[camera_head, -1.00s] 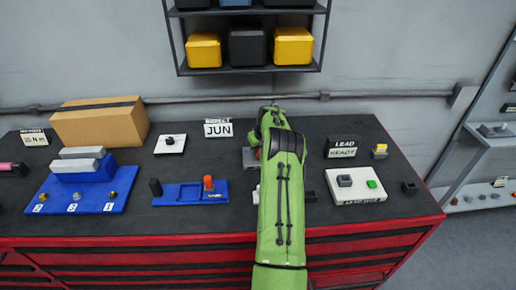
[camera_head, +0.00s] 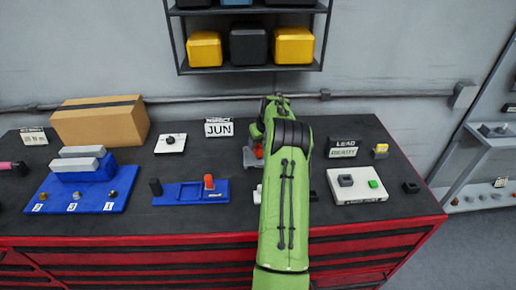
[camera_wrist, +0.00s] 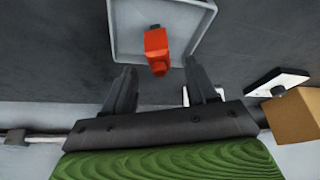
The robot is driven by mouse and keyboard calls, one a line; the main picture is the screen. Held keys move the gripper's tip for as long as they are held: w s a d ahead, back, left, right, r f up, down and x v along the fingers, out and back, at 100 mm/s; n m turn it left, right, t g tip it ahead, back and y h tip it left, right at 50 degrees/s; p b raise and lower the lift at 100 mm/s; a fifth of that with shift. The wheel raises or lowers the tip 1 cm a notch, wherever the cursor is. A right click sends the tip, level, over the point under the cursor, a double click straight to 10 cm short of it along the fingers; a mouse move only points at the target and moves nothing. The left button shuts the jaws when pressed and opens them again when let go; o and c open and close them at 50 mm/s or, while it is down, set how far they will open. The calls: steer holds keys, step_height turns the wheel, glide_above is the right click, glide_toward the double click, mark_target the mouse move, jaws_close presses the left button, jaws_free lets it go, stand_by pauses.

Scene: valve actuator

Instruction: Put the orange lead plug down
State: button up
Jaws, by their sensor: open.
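An orange plug (camera_wrist: 156,45) with a dark end lies in a shallow light-grey tray (camera_wrist: 117,30) in the wrist view. My gripper (camera_wrist: 159,68) is open, with one dark finger on each side below the plug in the picture. The fingers look clear of the plug, and nothing shows held between them. In the head view, a bit of the orange plug (camera_head: 259,151) and the grey tray (camera_head: 248,157) show left of my green arm. The gripper's fingers are hidden by the arm there.
A blue holder (camera_head: 185,199) with an orange-red peg (camera_head: 209,182) stands left of my arm. A white block with a green button (camera_head: 373,183) and the LEAD sign (camera_head: 343,143) are to the right. A cardboard box (camera_head: 100,122) is at back left.

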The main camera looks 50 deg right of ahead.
steer(key=v, duration=0.8)
steer(key=w+a+r+n, duration=0.1)
steer(key=a+r, duration=0.3)
steer(key=a, duration=0.5)
steer(key=a+r+n, duration=0.1)
steer(key=a+r, duration=0.3)
steer(key=a, duration=0.4)
steer(key=w+a+r+n, duration=0.1)
steer(key=a+r, duration=0.4)
steer(key=a, duration=0.4)
steer(key=s+a+r+n+t, duration=0.1)
steer(key=s+a+r, duration=0.1)
steer(key=s+a, duration=0.85)
steer(key=s+a+f+n+y+b, duration=0.1)
steer(key=s+a+f+b, duration=0.3)
steer(key=s+a+f, duration=0.4)
steer(key=s+y, duration=0.1)
steer(key=s, duration=0.2)
steer(key=shift+a+t, duration=0.3)
steer(key=shift+a, duration=0.1)
steer(key=shift+s+f, duration=0.15)
